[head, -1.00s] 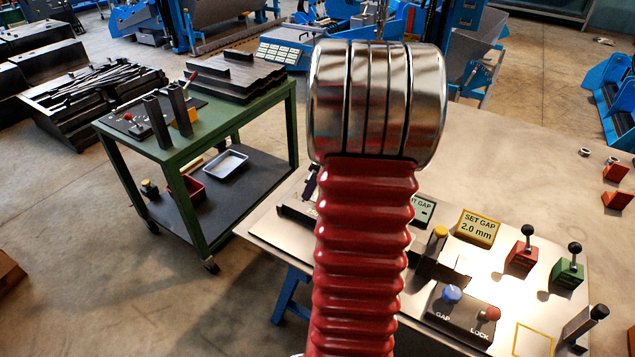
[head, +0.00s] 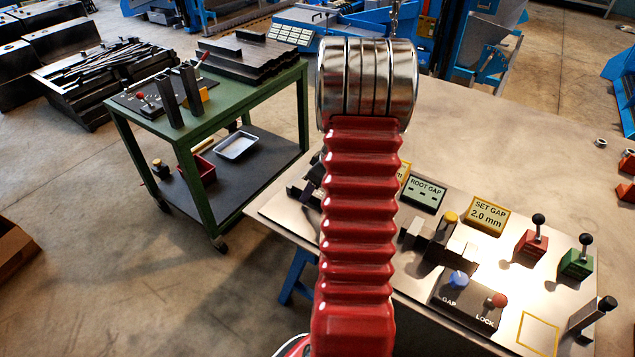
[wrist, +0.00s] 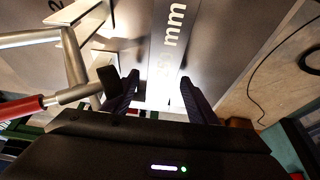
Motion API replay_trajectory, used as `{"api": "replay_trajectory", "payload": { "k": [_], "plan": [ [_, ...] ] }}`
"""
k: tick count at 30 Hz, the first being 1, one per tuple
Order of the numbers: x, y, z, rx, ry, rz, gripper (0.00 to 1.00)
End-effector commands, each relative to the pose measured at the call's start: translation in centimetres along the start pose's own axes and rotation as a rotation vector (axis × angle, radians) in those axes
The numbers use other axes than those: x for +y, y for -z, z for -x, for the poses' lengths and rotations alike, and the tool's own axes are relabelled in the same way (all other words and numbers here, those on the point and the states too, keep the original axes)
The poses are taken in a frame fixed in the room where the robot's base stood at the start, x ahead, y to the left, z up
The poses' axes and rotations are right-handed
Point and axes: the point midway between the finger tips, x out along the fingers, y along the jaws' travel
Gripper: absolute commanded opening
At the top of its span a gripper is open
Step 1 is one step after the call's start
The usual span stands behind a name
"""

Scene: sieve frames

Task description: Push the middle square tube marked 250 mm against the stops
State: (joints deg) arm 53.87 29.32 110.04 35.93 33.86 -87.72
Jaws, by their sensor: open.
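In the wrist view my gripper (wrist: 158,78) is open, its two dark ribbed fingers apart. A pale strip lettered "mm" (wrist: 172,40) lies beyond and between the fingertips; its number is only partly readable, and I see no contact. I cannot tell whether this strip is on the middle square tube. In the head view my red arm and shiny metal joint hide my gripper and part of the bench. Dark metal pieces (head: 299,192) show at the bench's left edge beside my arm. The stops cannot be made out.
The pale bench (head: 560,130) holds a GAP/LOCK box (head: 466,301), a SET GAP 2.0 mm sign (head: 487,215), a ROOT GAP sign (head: 425,193), and red (head: 531,244) and green (head: 576,262) lever blocks. A green cart (head: 215,105) stands left. A grey bar (wrist: 30,39) and red-handled rod (wrist: 20,107) are near my gripper.

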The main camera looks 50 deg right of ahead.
Motion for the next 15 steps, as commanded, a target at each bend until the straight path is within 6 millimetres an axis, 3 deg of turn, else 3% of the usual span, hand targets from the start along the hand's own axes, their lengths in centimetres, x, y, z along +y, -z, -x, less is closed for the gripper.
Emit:
{"api": "replay_trajectory", "payload": {
  "k": [12, 15],
  "plan": [
    [-0.05, 0.04, -0.92, 0.0, 0.0, 0.001, 0.53],
    [-0.05, 0.04, -0.91, 0.0, 0.0, 0.001, 0.47]
  ]
}}
